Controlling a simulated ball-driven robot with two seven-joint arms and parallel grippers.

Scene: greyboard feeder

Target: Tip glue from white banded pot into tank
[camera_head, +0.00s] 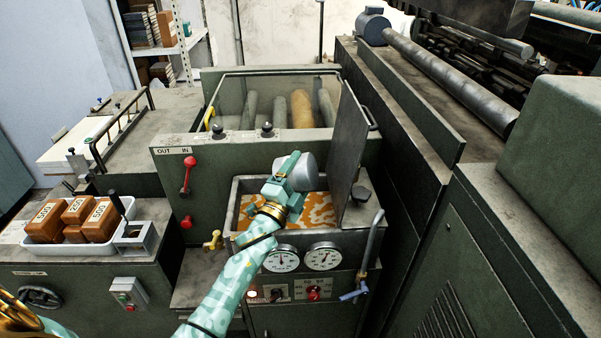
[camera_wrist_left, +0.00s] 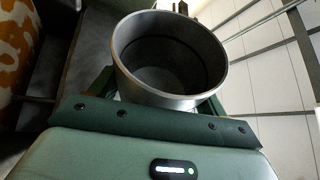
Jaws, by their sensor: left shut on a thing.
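My left gripper (camera_head: 290,171) is shut on a pale grey pot (camera_head: 306,173) and holds it over the open tank (camera_head: 234,203). The pot is tilted over. In the left wrist view its round mouth (camera_wrist_left: 168,62) shows a dark grey inside; I see no glue stream, and I cannot make out a band. The tank holds mottled orange and white glue (camera_head: 322,207), which also shows at the left edge of the left wrist view (camera_wrist_left: 14,45). The tank's lid (camera_head: 352,150) stands up on the right side. My right gripper is out of view.
A white tray (camera_head: 70,249) with brown labelled blocks (camera_head: 77,210) is at the left. Two dials (camera_head: 323,257) and a blue-handled tap (camera_head: 355,293) are on the tank's front. Behind lies a glazed roller box (camera_head: 277,139). A red lever (camera_head: 189,163) stands left.

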